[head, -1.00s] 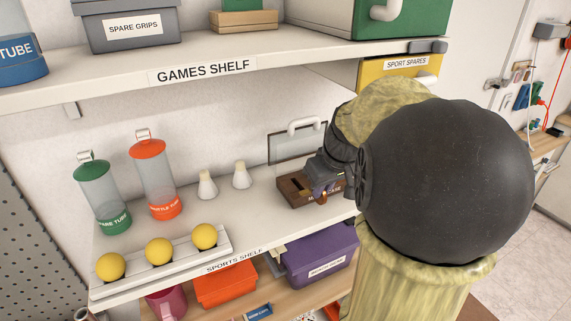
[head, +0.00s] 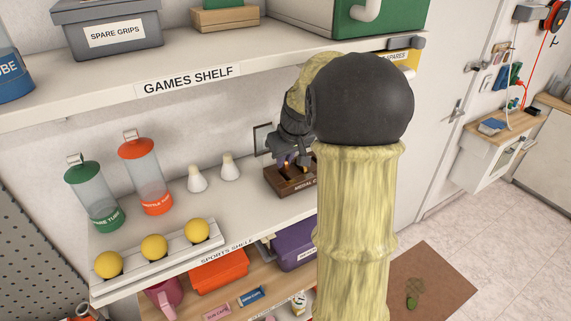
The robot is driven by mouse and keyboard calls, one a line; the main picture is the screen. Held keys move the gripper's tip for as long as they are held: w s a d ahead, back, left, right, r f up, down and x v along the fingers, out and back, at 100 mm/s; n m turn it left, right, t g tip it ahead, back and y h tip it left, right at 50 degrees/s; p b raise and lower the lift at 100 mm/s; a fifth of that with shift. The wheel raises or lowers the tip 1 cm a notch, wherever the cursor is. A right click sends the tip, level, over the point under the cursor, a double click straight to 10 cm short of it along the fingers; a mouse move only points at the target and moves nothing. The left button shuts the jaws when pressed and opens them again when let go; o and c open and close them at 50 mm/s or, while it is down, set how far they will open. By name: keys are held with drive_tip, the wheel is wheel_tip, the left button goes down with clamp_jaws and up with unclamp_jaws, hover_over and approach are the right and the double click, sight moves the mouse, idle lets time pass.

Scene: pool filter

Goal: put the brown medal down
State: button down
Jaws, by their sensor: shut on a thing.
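My gripper (head: 288,160) is over a small dark brown wooden tray (head: 278,187) on the sports shelf, fingers pointing down. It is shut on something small. The brown medal cannot be made out clearly, because the dark fingers hide most of what is between them. The tray has dark recesses and a front label, only partly readable, that seems to begin with "MEDAL". My arm covers the tray's right end. I cannot tell whether the held piece touches the tray.
Two white shuttlecocks (head: 197,180) stand left of the tray. Farther left are a green-capped tube (head: 95,195), an orange-capped tube (head: 146,178) and three yellow balls (head: 155,247) on a white rack. The games shelf (head: 270,65) overhangs the gripper. A framed panel (head: 262,138) is behind it.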

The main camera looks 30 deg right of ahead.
sight(287, 164)
drive_tip(key=shift+s+f+p, duration=0.1)
drive_tip(key=shift+f+p, duration=0.2)
drive_tip(key=shift+f, duration=1.05)
drive_tip(key=shift+f, duration=0.1)
drive_tip(key=c, duration=1.5)
unclamp_jaws()
drive_tip(key=shift+d+r, duration=0.1)
drive_tip(key=shift+r, duration=0.35)
drive_tip(key=b+v, duration=0.1)
drive_tip(key=v, duration=0.3)
drive_tip(key=shift+s+r+b, duration=0.2)
drive_tip(key=shift+b, duration=0.2)
drive_tip(key=s+b, duration=0.2)
drive_tip(key=s, duration=0.4)
drive_tip(key=s+b, duration=0.2)
drive_tip(key=s, duration=0.4)
drive_tip(key=shift+d, duration=0.2)
